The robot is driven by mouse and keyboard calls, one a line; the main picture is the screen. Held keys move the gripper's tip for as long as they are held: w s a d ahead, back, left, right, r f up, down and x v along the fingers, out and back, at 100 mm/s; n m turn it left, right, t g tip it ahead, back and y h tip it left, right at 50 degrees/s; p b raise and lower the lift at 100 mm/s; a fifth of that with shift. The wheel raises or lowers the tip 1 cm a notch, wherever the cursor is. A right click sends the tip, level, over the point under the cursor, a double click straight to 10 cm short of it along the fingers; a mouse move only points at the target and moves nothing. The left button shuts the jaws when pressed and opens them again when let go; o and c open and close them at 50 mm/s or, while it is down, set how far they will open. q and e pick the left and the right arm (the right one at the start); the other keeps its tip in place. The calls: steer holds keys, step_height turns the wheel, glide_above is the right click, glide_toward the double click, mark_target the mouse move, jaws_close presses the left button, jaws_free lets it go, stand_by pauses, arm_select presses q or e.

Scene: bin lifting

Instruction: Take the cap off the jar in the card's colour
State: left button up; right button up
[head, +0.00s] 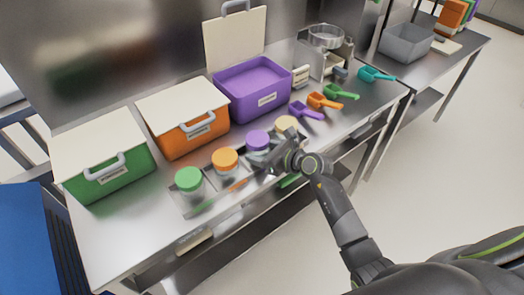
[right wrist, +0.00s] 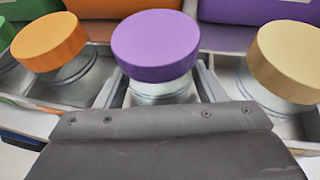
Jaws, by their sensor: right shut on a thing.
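A jar with a purple cap (head: 258,140) stands in the front tray (head: 205,203); its cap also shows in the middle of the right wrist view (right wrist: 155,45). My right gripper (head: 268,158) is shut on this jar, with its fingers at the sides of the clear body below the cap. The cap sits on the jar. My left gripper is out of view.
Behind the jars stand a green bin (head: 108,180) and an orange bin (head: 190,135), both lidded, and a purple bin (head: 250,98) with its lid raised. Several coloured scoops lie to the right, including a purple one (head: 305,111). A grey tub (head: 405,43) sits on another table.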

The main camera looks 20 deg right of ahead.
steer(key=shift+f, duration=0.15)
steer(key=o, duration=1.2)
steer(key=shift+r, duration=0.25)
steer(key=b+v, duration=0.1)
steer(key=v, duration=1.1)
steer(key=shift+a, duration=0.1)
